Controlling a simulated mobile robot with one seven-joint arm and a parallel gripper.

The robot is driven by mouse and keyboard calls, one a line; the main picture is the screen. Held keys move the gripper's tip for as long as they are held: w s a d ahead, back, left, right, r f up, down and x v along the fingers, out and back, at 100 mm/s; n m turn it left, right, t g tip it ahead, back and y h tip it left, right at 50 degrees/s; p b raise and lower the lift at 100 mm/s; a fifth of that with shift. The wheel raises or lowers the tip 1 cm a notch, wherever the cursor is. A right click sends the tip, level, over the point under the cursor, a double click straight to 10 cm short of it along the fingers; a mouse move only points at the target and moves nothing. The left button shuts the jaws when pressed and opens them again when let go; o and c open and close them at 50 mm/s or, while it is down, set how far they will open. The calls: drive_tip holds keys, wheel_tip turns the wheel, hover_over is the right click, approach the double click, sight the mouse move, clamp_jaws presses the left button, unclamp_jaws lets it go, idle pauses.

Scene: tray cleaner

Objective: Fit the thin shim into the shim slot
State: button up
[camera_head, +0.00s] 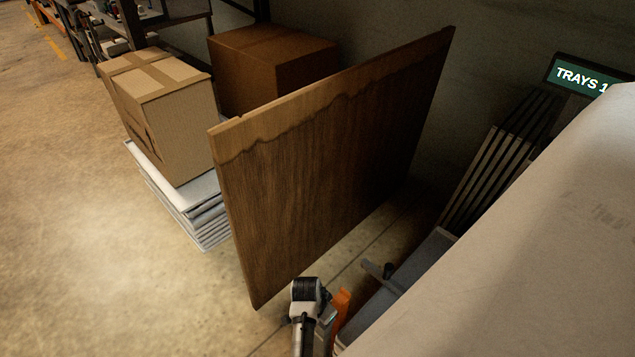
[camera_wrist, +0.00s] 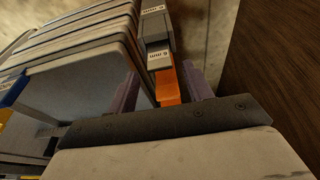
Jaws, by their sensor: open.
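In the wrist view my gripper (camera_wrist: 158,69) is open, with its two purple fingers on either side of an orange piece (camera_wrist: 168,88). The orange piece lies nearer the right finger; I cannot tell if they touch. It meets a grey block (camera_wrist: 157,35) with white labels that seem to read "6 mm" upside down. I cannot tell for sure which part is the thin shim, and I cannot make out the shim slot. In the head view an orange part (camera_head: 342,303) shows beside the end of my arm; the fingers are not clear there.
A large wooden panel (camera_head: 330,160) stands close beside my arm, and its dark face (camera_wrist: 280,70) fills the wrist view's right side. Grey trays (camera_wrist: 85,60) stand in a row at left. Cardboard boxes (camera_head: 175,125) sit behind the panel. Open floor (camera_head: 80,250) lies at left.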

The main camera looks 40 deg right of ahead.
drive_tip(key=v, duration=1.1)
drive_tip(key=shift+r, duration=0.2)
drive_tip(key=shift+w, duration=0.1)
